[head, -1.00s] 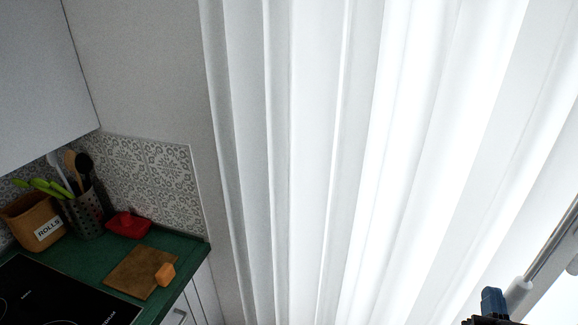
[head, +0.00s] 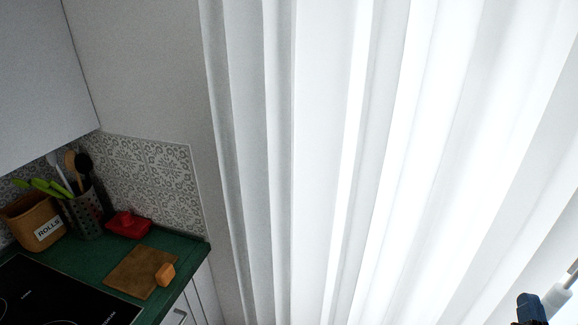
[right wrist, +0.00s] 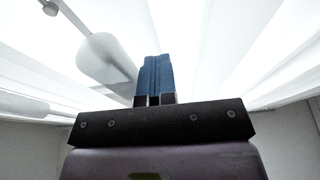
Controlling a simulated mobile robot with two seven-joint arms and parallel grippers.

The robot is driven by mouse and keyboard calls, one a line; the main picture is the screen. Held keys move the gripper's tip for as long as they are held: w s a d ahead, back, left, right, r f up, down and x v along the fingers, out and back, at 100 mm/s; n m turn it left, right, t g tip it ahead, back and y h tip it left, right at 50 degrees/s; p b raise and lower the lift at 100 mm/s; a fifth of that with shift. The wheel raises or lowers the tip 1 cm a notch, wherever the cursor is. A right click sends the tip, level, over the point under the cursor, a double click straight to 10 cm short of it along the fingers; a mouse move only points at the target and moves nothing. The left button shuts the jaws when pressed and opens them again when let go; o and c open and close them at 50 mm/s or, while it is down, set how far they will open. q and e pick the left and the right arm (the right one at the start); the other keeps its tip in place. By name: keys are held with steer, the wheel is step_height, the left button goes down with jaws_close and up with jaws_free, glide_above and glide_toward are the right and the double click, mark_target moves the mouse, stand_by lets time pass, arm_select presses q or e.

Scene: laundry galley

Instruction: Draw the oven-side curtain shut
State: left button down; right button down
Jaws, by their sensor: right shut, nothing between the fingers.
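The white curtain (head: 330,150) hangs in folds from beside the tiled wall to the right edge of the head view, bright with light from behind. A draw rod with a white handle (head: 557,297) shows at the lower right. In the right wrist view the white handle (right wrist: 108,62) is just left of the blue fingers, on a grey rod. My right gripper (head: 531,309) is at the bottom right of the head view; its fingers (right wrist: 155,80) are shut with nothing between them. I cannot tell whether they touch the handle. My left gripper is not in view.
At the lower left is a green counter (head: 85,262) with a black hob (head: 60,295), a wooden board (head: 135,272), a red dish (head: 128,225) and a utensil holder (head: 85,215). A wall cabinet (head: 45,70) hangs above. The space before the curtain looks clear.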

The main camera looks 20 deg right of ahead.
steer(key=s+d, duration=0.5)
steer(key=d, duration=0.2)
steer(key=shift+d, duration=0.15)
stand_by(0.7)
steer(key=shift+w+a, duration=0.35)
steer(key=shift+a, duration=0.15)
steer(key=s+a, duration=0.5)
steer(key=s, duration=0.2)
steer(key=shift+s, duration=0.25)
stand_by(0.4)
